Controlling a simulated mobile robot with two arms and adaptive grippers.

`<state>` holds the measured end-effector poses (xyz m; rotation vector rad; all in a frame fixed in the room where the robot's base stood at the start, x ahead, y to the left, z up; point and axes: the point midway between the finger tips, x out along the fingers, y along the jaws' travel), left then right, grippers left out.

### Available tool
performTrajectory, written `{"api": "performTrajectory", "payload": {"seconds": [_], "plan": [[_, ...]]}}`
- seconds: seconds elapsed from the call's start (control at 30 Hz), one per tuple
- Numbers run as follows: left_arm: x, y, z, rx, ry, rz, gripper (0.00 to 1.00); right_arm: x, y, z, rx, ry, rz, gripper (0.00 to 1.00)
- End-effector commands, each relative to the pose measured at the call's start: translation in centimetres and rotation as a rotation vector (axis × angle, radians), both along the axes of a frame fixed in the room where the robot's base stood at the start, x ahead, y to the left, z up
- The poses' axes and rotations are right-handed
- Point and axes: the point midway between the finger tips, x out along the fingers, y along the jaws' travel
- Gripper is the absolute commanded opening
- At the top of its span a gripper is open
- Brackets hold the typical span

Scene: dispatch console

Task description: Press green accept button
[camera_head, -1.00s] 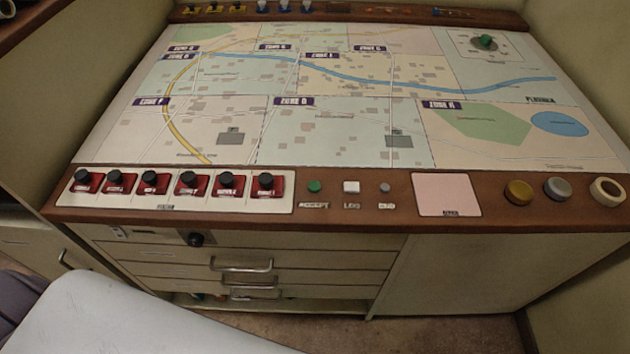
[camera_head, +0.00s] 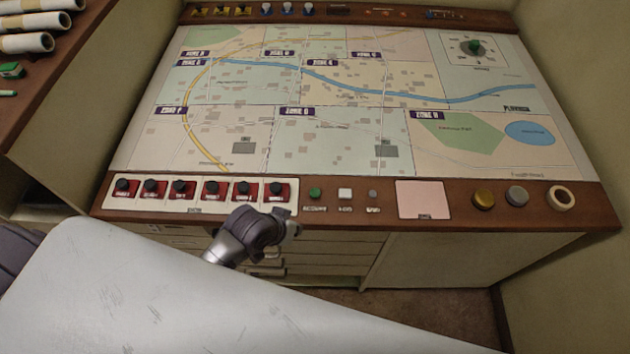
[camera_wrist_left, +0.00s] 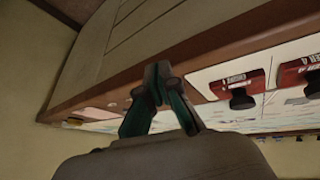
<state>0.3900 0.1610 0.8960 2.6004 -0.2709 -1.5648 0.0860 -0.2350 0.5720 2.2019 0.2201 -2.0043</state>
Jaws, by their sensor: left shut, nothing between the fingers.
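The green accept button (camera_head: 315,193) is a small green cap on the brown front strip of the console, just right of the row of red switches. A white button (camera_head: 345,194) and a small grey button (camera_head: 373,194) sit to its right. My left gripper (camera_head: 290,225) is near the console's front edge, below and slightly left of the green button and apart from it. Its fingers are shut and empty; they also show in the left wrist view (camera_wrist_left: 160,88). I cannot make out the green button in the left wrist view. My right gripper is not in view.
Several red switches with black knobs (camera_head: 212,188) line the panel left of the green button. A pink pad (camera_head: 421,199) and round items, including a tape roll (camera_head: 562,198), lie to the right. Drawers are below. Paper rolls (camera_head: 28,22) lie on a left shelf.

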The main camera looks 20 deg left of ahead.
Motion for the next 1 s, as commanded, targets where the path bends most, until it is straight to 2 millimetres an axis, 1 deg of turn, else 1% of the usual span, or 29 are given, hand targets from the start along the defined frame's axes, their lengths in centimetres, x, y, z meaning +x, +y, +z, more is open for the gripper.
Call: {"api": "performTrajectory", "payload": {"seconds": [0.03,0.07,0.1,0.17,0.2,0.23,0.3,0.4,0.53,0.87,1.0], "plan": [[0.9,-0.4,2.6,-0.021,-0.022,0.0,0.0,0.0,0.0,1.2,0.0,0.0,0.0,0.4],[1.8,-0.6,3.5,-0.04,-0.037,0.006,0.0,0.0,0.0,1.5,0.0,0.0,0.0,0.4],[3.2,-0.9,4.4,-0.073,-0.056,0.017,0.0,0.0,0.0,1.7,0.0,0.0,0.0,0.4],[5.4,-1.3,5.5,-0.131,-0.078,0.045,0.0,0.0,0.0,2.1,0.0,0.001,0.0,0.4],[6.8,-1.4,6.4,-0.17,-0.092,0.065,0.0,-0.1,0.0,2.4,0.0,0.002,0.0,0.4],[7.7,-1.4,7.0,-0.198,-0.099,0.081,0.0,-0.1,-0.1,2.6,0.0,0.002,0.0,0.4],[9.5,-1.3,8.2,-0.257,-0.109,0.115,0.0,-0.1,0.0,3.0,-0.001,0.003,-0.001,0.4],[11.4,-0.9,9.5,-0.32,-0.115,0.161,0.0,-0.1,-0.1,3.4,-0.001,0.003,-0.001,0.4],[12.4,-0.7,10.2,-0.359,-0.115,0.19,0.0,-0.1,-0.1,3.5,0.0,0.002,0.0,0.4],[12.5,-0.7,10.1,-0.365,-0.115,0.194,0.0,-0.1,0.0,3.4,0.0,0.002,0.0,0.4],[12.5,-0.7,9.7,-0.363,-0.115,0.193,0.0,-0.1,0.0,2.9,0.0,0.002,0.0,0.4]]}}
